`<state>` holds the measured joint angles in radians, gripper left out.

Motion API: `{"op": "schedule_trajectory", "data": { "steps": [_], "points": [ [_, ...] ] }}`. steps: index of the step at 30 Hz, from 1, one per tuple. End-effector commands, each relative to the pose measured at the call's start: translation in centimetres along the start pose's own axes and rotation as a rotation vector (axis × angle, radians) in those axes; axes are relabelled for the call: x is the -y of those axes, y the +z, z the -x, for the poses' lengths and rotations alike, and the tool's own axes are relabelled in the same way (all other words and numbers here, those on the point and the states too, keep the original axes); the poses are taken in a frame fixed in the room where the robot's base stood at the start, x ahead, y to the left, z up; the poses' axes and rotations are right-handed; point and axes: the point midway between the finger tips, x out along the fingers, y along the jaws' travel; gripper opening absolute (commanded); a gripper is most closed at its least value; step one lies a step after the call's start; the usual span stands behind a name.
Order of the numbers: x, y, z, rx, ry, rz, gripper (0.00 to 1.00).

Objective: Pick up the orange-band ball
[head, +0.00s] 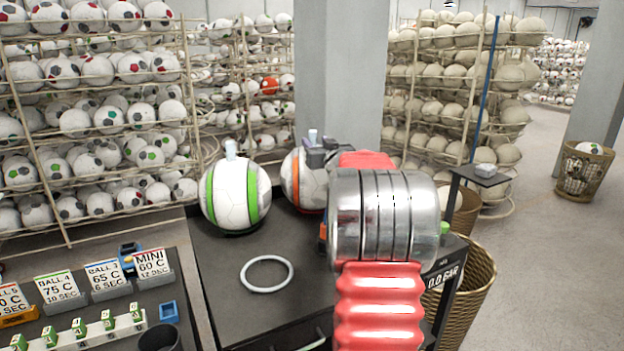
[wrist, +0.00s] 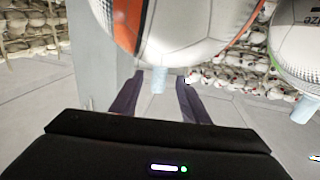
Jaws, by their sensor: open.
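The orange-band ball (head: 303,182) sits on the dark table, behind a white ball with green bands (head: 236,194) and to its right. My arm hides its right part. In the wrist view the orange-band ball (wrist: 180,25) fills the top, with a pale blue stub (wrist: 155,79) sticking out from it. My gripper (wrist: 157,92) is open, its two dark fingers on either side of that stub with gaps showing. In the head view my gripper (head: 320,152) is at the top of the ball, by the stub. The green-band ball (wrist: 297,45) shows at the wrist view's right.
A white ring (head: 267,262) lies on the table in front of the balls. Number cards (head: 107,278) and a rack of small green-topped pieces (head: 80,328) stand at the lower left. Wicker baskets (head: 463,300) stand to the right. Shelves of balls (head: 90,120) line the back.

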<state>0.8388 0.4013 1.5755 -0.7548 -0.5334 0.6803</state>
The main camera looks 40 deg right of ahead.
Motion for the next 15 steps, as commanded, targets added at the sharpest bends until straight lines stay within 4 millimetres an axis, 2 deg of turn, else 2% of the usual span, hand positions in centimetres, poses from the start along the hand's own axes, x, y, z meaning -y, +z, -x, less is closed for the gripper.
{"op": "schedule_trajectory", "data": {
  "steps": [6,15],
  "points": [
    [-0.1,0.0,-1.8,0.0,0.001,-0.001,0.42],
    [-0.1,0.0,-1.8,0.0,0.001,-0.001,0.42]
  ]
}}
